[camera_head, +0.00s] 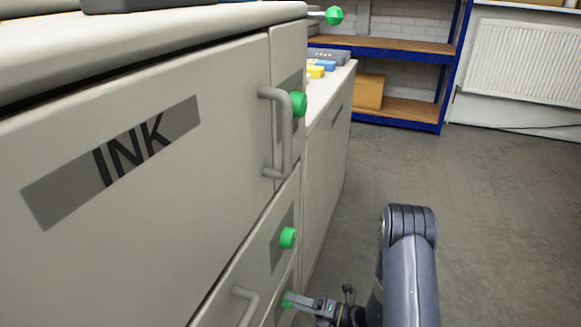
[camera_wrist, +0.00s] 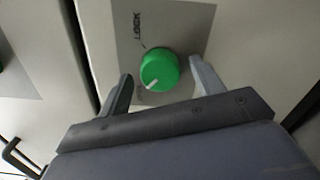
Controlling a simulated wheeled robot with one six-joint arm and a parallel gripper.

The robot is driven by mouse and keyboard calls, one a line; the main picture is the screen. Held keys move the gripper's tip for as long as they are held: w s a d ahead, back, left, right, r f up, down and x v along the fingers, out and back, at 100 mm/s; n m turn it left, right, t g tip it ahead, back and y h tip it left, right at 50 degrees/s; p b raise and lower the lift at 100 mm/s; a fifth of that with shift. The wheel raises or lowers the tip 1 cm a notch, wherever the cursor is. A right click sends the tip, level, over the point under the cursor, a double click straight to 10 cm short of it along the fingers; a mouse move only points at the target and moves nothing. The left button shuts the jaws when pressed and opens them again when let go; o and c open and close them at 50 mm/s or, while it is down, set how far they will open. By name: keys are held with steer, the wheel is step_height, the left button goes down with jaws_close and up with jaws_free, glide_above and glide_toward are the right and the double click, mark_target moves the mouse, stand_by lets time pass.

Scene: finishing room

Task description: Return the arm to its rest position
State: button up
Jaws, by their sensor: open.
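My arm (camera_head: 410,265) reaches down at the lower right in the head view, bent toward the cabinet. My gripper (camera_head: 292,300) is at the lowest green knob (camera_head: 286,298) in that view. In the wrist view my gripper (camera_wrist: 161,69) is open, with one finger to each side of the green knob (camera_wrist: 160,68). Gaps show between the fingers and the knob. How near the fingertips are to the panel is unclear.
The cabinet front (camera_head: 130,235) marked INK fills the left, with a protruding handle (camera_head: 285,135), a lower handle (camera_head: 245,305) and more green knobs (camera_head: 288,237). Blue shelving (camera_head: 385,47) and a radiator (camera_head: 525,60) stand at the back. The grey floor (camera_head: 500,200) to the right is clear.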

steer(key=m, duration=0.5)
steer(key=shift+m, duration=0.3)
stand_by(0.4)
